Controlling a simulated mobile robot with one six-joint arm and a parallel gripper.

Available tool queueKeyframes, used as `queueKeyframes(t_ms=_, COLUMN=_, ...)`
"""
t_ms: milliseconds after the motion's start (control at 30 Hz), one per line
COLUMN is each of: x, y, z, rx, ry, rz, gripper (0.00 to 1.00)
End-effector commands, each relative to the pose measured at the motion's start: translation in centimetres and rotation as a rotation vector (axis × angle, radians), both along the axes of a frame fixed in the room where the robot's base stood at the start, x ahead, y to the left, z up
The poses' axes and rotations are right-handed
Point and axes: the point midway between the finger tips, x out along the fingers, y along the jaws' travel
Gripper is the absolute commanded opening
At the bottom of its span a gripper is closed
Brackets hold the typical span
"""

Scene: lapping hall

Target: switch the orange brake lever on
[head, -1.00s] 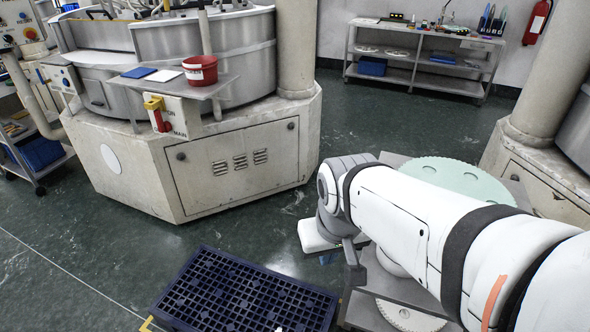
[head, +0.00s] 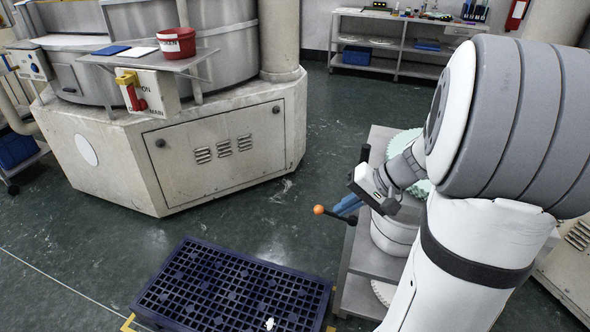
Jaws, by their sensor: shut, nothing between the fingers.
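The orange brake lever shows its round orange knob (head: 319,210) and a dark rod running right toward the grey cart (head: 352,285). It sticks out to the left of the cart, over the floor. My gripper (head: 344,208) has blue fingers that point down and left, just right of the knob and close to the rod. The fingers look shut and empty. I cannot tell whether they touch the lever. The lever's base and the far end of its rod are hidden by the gripper and cart.
A dark blue grid crate (head: 235,290) lies on the floor left of the cart. A machine (head: 190,155) stands behind, with a red and yellow main switch (head: 131,90) and a red bucket (head: 177,43). A shelf bench (head: 400,45) is at the back. Floor between is clear.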

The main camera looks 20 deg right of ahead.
Motion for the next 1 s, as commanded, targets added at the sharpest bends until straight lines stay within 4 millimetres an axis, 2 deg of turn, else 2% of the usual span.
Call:
queueKeyframes(t_ms=33, x=0.9, y=-2.4, z=-2.5, rx=0.054, ry=-0.032, rz=-0.061, gripper=0.00)
queueKeyframes(t_ms=100, x=2.0, y=-5.1, z=-3.7, rx=0.110, ry=-0.090, rz=-0.125, gripper=0.00)
queueKeyframes(t_ms=200, x=3.0, y=-8.1, z=-4.8, rx=0.159, ry=-0.158, rz=-0.192, gripper=0.00)
queueKeyframes(t_ms=333, x=3.4, y=-10.1, z=-5.3, rx=0.184, ry=-0.206, rz=-0.238, gripper=0.00)
queueKeyframes(t_ms=767, x=3.7, y=-10.2, z=-5.3, rx=0.188, ry=-0.215, rz=-0.241, gripper=0.00)
queueKeyframes(t_ms=1000, x=5.7, y=-8.1, z=-7.3, rx=0.189, ry=-0.212, rz=-0.236, gripper=0.00)
